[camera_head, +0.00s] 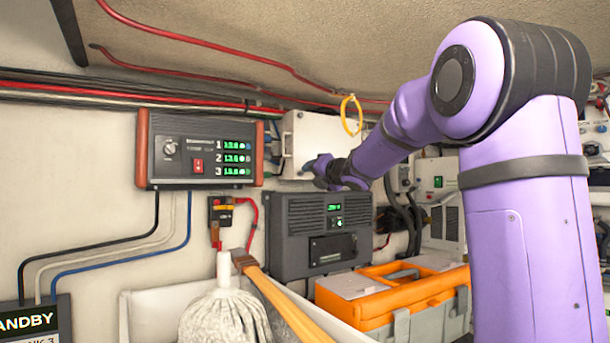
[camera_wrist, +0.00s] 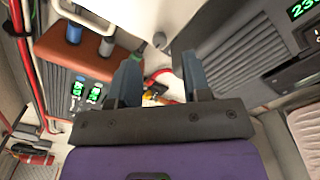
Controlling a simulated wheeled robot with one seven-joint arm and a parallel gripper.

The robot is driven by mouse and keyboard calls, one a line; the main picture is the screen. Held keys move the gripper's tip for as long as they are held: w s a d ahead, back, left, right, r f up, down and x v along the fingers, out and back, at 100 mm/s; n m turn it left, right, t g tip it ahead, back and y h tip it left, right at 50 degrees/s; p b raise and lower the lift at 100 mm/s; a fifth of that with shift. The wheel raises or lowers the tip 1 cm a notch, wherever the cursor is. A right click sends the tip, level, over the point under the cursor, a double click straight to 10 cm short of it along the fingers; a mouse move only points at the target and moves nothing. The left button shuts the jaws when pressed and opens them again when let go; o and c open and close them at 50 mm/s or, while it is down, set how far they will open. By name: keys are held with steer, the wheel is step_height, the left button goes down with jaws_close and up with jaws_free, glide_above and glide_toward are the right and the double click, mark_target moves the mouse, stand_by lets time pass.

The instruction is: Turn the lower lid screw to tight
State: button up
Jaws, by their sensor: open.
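A white box with a lid (camera_head: 312,135) is mounted high on the wall, between the instrument panel and my forearm. A small grey round knob, apparently the lower lid screw (camera_wrist: 159,41), shows on the white surface just beyond the gap between the fingertips. I cannot tell its turn or whether the fingers touch it. The upper screw is not clearly visible.
The instrument panel with green displays (camera_head: 203,150) is close on the left. A dark grey unit (camera_head: 318,232) is just below my gripper. A yellow ring (camera_head: 351,115) hangs by the box. A mop (camera_head: 224,312) and orange toolbox (camera_head: 390,294) stand lower down.

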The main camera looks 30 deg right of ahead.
mark_target(300, 174)
steer(key=w, duration=0.4)
steer(key=shift+w+a, duration=0.15)
steer(key=shift+w, duration=0.2)
jaws_close()
